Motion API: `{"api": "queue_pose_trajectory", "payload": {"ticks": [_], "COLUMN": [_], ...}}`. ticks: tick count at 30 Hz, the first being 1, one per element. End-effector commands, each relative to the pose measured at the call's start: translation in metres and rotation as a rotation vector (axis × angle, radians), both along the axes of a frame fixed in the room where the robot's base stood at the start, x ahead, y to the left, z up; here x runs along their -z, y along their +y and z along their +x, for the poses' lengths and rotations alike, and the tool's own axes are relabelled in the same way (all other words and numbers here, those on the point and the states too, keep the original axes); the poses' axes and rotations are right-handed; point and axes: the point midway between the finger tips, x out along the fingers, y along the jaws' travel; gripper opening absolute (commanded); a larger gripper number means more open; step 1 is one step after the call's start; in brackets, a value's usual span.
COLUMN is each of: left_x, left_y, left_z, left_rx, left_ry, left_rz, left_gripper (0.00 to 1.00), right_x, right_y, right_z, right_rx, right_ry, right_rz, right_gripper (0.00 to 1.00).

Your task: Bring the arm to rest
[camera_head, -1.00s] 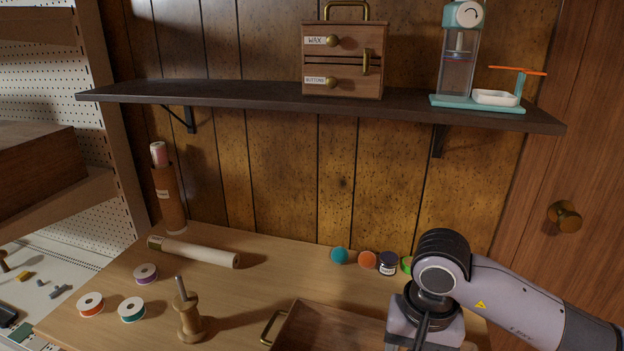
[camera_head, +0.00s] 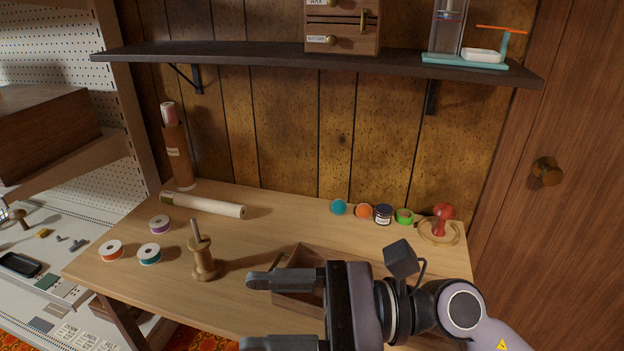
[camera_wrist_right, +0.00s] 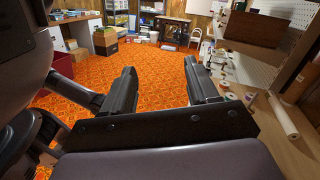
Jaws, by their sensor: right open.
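My right arm comes in from the lower right in the head view. Its gripper (camera_head: 268,312) points left, with its fingers apart and nothing between them. It is held in front of and over part of the open wooden tray (camera_head: 297,258) on the table. In the right wrist view the two fingers of the right gripper (camera_wrist_right: 161,84) are spread over orange patterned carpet, with the table edge to the right. My left gripper is not in view.
The wooden table (camera_head: 270,225) holds a spindle (camera_head: 203,262), several ribbon spools (camera_head: 149,254), a rolled cloth (camera_head: 205,206) and small round jars (camera_head: 383,214). A dark shelf (camera_head: 270,58) runs above. A red-knobbed object (camera_head: 442,216) stands back right.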

Motion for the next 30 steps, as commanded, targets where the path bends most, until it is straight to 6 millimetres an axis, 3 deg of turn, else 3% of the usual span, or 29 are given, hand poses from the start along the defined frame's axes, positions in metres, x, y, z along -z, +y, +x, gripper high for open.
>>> {"api": "queue_pose_trajectory", "payload": {"ticks": [3, 6, 9, 13, 17, 21, 25, 28, 29, 30], "left_x": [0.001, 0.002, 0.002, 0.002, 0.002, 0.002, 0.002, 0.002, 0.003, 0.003], "left_y": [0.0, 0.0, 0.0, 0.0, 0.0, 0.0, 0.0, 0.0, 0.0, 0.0], "left_z": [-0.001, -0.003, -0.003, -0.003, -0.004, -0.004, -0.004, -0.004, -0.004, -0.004], "left_rx": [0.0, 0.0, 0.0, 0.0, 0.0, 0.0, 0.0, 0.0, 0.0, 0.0], "left_ry": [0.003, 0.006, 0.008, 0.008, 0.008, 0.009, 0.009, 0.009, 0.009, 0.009], "left_rz": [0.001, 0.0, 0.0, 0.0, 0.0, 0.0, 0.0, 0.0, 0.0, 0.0], "left_gripper": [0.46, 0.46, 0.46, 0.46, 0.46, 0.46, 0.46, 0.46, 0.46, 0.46], "right_x": [-0.037, -0.056, -0.063, -0.049, -0.013, 0.045, 0.107, 0.154, 0.166, 0.181], "right_y": [-0.015, -0.038, -0.069, -0.116, -0.164, -0.21, -0.243, -0.26, -0.263, -0.267], "right_z": [0.016, 0.038, 0.062, 0.09, 0.109, 0.11, 0.089, 0.06, 0.05, 0.036], "right_rx": [0.114, 0.204, 0.291, 0.404, 0.519, 0.653, 0.801, 0.931, -0.934, -0.922], "right_ry": [0.28, 0.522, 0.771, 1.097, 1.419, 1.749, 2.033, 2.225, -2.186, -2.099], "right_rz": [0.262, 0.472, 0.68, 0.947, 1.213, 1.501, 1.772, 1.98, -1.958, -1.897], "right_gripper": [0.59, 0.59, 0.59, 0.59, 0.59, 0.59, 0.59, 0.59, 0.59, 0.59]}}
